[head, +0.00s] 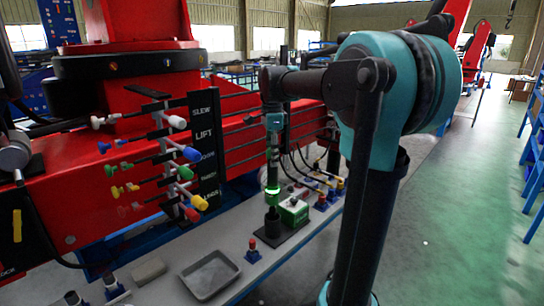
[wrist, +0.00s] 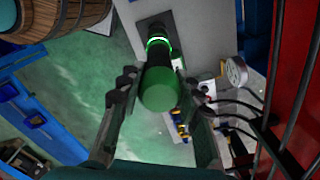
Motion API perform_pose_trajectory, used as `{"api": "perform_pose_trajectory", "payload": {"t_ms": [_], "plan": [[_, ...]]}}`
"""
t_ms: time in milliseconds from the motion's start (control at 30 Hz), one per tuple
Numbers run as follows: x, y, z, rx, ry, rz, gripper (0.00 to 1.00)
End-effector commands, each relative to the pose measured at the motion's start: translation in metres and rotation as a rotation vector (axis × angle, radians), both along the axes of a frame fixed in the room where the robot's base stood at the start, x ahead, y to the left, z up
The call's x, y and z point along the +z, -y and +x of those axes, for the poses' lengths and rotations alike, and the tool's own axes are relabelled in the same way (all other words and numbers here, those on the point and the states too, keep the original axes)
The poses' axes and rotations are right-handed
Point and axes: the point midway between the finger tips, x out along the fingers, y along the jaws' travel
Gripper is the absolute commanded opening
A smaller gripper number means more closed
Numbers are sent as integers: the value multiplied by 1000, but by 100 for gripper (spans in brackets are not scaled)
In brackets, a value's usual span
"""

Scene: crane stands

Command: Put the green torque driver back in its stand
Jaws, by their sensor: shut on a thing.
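The green torque driver is upright in the head view (head: 272,175), with a dark body and a bright green glowing ring low on it. In the wrist view its rounded green end (wrist: 160,90) faces the camera, and the ring shows beyond it. My gripper (head: 272,140) is shut on its upper part, with one finger on each side in the wrist view (wrist: 158,88). The stand is a black cup (head: 271,226) on a dark plate, directly below the driver. The driver's lower end meets the cup's top in the picture; I cannot tell whether it is inside.
A green box (head: 294,211) stands right beside the cup. A grey tray (head: 211,274) and a small red-topped item (head: 253,250) are on the bench nearer me. Coloured lever knobs (head: 185,172) stick out at the left. A gauge (wrist: 235,72) and hoses are close to the right of my gripper.

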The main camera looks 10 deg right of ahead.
Motion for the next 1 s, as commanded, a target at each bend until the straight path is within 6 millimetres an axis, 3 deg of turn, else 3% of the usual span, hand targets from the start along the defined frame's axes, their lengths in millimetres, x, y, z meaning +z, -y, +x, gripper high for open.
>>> {"api": "perform_pose_trajectory", "payload": {"t_ms": [1000], "plan": [[-28,0,0,0,0,0,0]]}}
